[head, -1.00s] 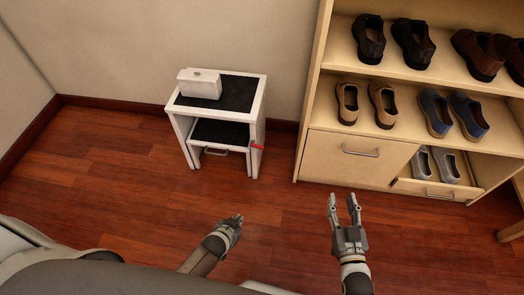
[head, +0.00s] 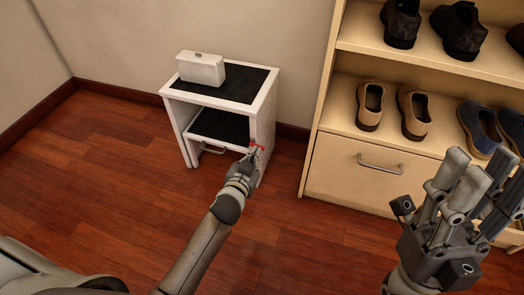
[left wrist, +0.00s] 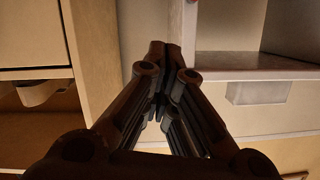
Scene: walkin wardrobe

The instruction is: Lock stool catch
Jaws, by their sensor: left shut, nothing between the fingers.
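The stool (head: 173,110) is a small white two-step unit with black treads, standing by the wall. My right gripper (head: 478,172) is open and empty at the right.
A white box (head: 201,69) sits on the stool's top tread. A wooden shoe cabinet (head: 345,172) with a handled drawer stands right of the stool, behind my right gripper. The wooden floor left of the stool is clear.

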